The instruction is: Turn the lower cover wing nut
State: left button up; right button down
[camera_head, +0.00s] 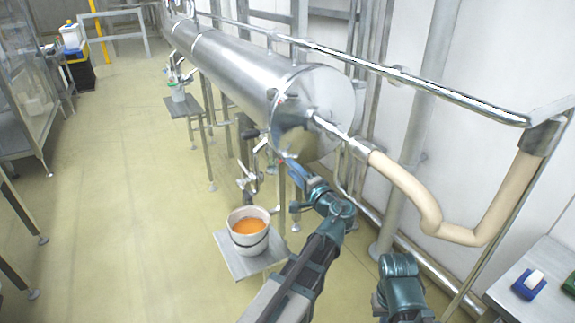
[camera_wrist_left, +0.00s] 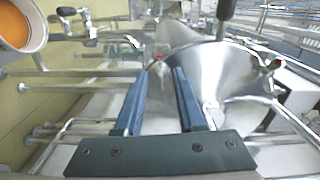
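A long steel cylinder (camera_head: 235,62) ends in a round, shiny cover (camera_head: 325,92); the cover also shows in the left wrist view (camera_wrist_left: 228,75). A small red-marked fitting sits on the cover's left rim (camera_head: 281,100). A small reddish spot (camera_wrist_left: 160,57) shows just beyond my fingertips in the left wrist view; I cannot tell whether it is the lower wing nut. My left gripper (camera_head: 285,160) is at the cover's lower edge, partly hiding it. In the left wrist view its two blue fingers (camera_wrist_left: 165,72) stand apart with nothing clearly between them. My right gripper is out of view.
A beige hose (camera_head: 405,190) runs from the cover's pipe to the right. A steel rail (camera_head: 420,83) passes above. A white bucket of orange liquid (camera_head: 248,242) stands on a low stand (camera_head: 235,265), left of my arm. Open floor (camera_head: 120,190) lies left.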

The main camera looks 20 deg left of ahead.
pick_arm(q)
jog(key=v, duration=0.9)
jog(key=shift+s, duration=0.15)
jog(key=s+d+f+n+g+h+p, duration=0.2)
jog(key=s+d+f+g+h+p, duration=0.1)
jog(key=s+f+g+h+p, duration=0.4)
jog(key=s+d+f+g+h+p, duration=0.1)
jog(key=s+d+f+g+h, duration=0.1)
jog(key=s+d, duration=0.3)
jog(key=s+d+f+g+h+p, duration=0.1)
jog(key=s+d+f+g+h, duration=0.1)
jog(key=s+d, duration=0.4)
jog(key=shift+s+d+f+h+p, duration=0.2)
jog(key=shift+d+f+h+p, duration=0.3)
jog(key=shift+h, duration=0.6)
